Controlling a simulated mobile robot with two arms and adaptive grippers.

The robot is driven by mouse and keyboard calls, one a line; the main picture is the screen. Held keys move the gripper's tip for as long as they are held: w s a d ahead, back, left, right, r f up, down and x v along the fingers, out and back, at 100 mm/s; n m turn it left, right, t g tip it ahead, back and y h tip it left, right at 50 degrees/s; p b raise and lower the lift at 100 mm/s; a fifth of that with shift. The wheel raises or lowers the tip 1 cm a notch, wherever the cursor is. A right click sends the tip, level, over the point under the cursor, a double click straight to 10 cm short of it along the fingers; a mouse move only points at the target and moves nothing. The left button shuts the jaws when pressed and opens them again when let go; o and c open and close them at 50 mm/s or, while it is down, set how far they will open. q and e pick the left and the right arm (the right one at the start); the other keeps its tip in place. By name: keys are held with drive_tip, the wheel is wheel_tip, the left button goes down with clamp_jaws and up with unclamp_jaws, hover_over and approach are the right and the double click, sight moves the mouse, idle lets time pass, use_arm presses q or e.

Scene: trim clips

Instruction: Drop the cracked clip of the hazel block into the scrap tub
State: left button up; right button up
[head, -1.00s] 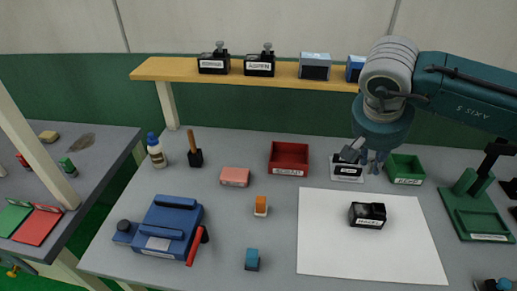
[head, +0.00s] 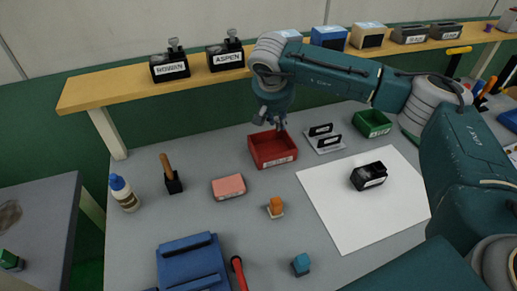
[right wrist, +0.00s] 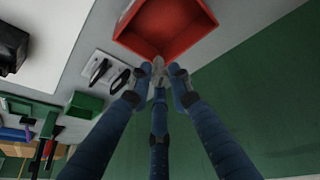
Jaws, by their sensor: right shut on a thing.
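My right gripper (head: 268,118) is over the back part of the red tub (head: 272,150) in the head view. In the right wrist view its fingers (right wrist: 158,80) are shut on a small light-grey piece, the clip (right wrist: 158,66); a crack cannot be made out. The red tub (right wrist: 165,28) lies just beyond the fingertips there, and the part of its floor that shows is empty. The black block (head: 369,176) sits on the white sheet; its label is too small to read surely. My left gripper is out of view.
A pale holder with black clips (head: 325,140) stands right of the red tub, with a green tub (head: 372,123) beyond it. A pink block (head: 228,187), an orange-topped piece (head: 275,207) and a glue bottle (head: 124,194) stand in front and left. A shelf (head: 130,88) runs behind.

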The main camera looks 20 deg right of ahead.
drive_tip(key=shift+f+b, duration=1.6)
drive_tip(key=shift+f, duration=1.5)
drive_tip(key=o, duration=0.8)
drive_tip(key=shift+r, duration=0.1)
drive_tip(key=v, duration=1.2)
